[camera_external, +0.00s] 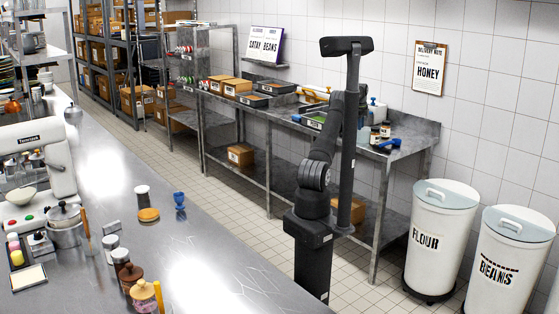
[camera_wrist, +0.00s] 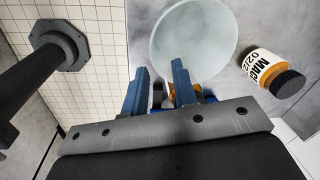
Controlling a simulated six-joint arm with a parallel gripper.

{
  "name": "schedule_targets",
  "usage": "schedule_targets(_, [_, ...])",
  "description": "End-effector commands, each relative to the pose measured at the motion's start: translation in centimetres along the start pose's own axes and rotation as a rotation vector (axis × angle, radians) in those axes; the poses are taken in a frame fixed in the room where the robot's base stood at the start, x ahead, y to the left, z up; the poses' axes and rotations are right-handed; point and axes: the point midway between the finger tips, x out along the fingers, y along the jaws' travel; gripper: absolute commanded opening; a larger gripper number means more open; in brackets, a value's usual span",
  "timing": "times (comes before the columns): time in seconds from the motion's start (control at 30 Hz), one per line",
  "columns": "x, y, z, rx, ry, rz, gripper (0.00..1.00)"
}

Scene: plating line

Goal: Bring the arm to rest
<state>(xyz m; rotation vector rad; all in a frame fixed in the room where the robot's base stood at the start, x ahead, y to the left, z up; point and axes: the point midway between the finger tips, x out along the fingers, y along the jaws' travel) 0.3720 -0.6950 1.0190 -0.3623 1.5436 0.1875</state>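My arm (camera_external: 314,172) stands folded upright in front of the back steel table in the external view. My gripper is hard to make out there, hidden among the dark arm parts and the post. In the wrist view my gripper (camera_wrist: 160,78) shows two blue-grey fingers set apart, with a gap between them. Small dark, orange and blue things show beyond and between the fingers; I see nothing clearly clasped. A pale round bowl-like thing (camera_wrist: 194,38) lies past the fingertips, and a jar with an orange band and dark lid (camera_wrist: 272,72) is to its right.
The back steel table (camera_external: 415,132) carries trays, cartons, jars and a blue item (camera_external: 388,144). A black post (camera_external: 349,150) stands beside my arm. The FLOUR bin (camera_external: 437,240) and BEANS bin (camera_external: 507,265) stand at right. The front counter (camera_external: 110,165) holds jars and a mixer.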

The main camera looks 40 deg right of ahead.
Motion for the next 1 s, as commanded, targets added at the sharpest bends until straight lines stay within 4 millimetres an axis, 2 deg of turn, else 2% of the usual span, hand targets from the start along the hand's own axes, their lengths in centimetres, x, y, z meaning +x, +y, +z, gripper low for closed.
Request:
schedule_targets(0.2, [-4.4,-0.5,0.0,0.000,-0.001,-0.001,0.26])
schedule_targets(0.37, [-7.0,-0.8,0.0,-0.002,-0.001,-0.002,0.26])
schedule_targets(0.5, [-7.3,0.3,2.9,-0.097,-0.012,0.002,0.26])
schedule_targets(1.0, [-8.7,4.5,11.8,-0.430,-0.049,-0.002,0.26])
